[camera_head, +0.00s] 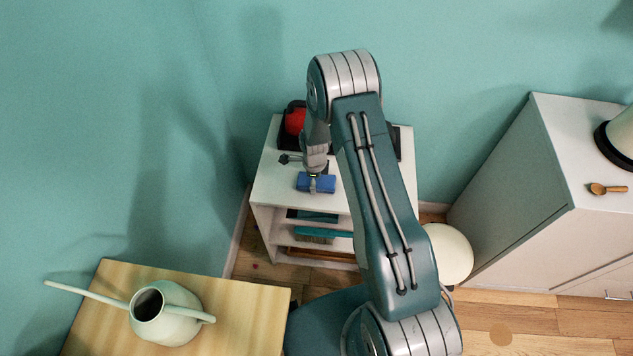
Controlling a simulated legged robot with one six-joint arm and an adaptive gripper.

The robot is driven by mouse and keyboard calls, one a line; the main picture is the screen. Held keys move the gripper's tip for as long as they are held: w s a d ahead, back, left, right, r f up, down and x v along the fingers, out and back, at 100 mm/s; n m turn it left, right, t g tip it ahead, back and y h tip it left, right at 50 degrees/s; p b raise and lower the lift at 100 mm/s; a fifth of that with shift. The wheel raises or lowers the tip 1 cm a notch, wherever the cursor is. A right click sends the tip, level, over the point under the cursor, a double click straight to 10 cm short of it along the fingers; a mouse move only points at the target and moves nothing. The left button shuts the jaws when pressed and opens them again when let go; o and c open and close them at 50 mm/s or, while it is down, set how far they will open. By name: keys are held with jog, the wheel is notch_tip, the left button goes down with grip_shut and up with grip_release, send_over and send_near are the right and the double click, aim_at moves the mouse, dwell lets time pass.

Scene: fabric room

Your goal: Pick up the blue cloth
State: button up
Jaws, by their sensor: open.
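The blue cloth (329,184) is a small folded or rolled bundle near the front edge of the white shelf unit's top. My gripper (313,183) points down right at the cloth, with one grey finger showing in front of the cloth's middle. The jaws are open. The other finger is hidden behind the cloth or the wrist, and I cannot tell whether the fingers touch the cloth.
The white shelf unit (270,193) holds a red object (295,120) at the back and teal items on a lower shelf. A green watering can (172,320) stands on a wooden table (245,310). A white cabinet (520,190) stands right, with a white ball (449,252) beside it.

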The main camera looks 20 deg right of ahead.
jog(key=shift+a, duration=0.1)
jog(key=c, duration=0.8)
jog(key=shift+r, duration=0.1)
